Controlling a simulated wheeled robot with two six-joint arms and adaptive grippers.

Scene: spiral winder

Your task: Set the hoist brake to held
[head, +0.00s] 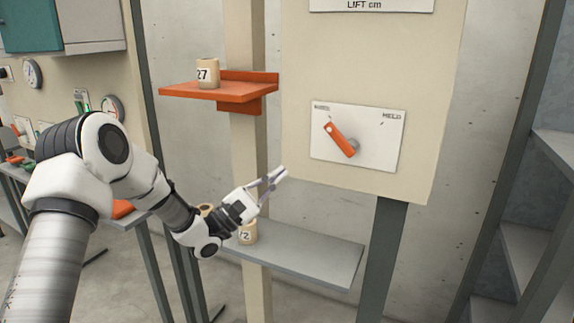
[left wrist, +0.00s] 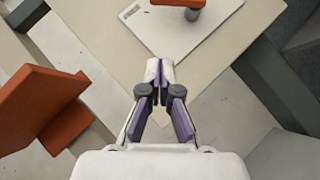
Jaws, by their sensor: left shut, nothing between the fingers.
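The hoist brake is an orange lever (head: 339,140) on a white plate (head: 375,152) fixed to a beige panel. The lever leans up and left from its grey pivot, toward a small label on the left. The label at the plate's right reads HELD. My left gripper (head: 281,174) is shut and empty, to the lower left of the plate and apart from it. In the left wrist view the gripper (left wrist: 160,66) points at the panel, and the plate (left wrist: 195,35) and part of the orange lever (left wrist: 180,3) show at the top. My right gripper is not in view.
An orange shelf (head: 215,92) holds a canister marked 27 (head: 207,73) at the upper left. A grey shelf (head: 310,259) below my gripper bears another canister (head: 248,233). The beige panel (head: 300,60) carries a LIFT cm scale (head: 372,5) at its top.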

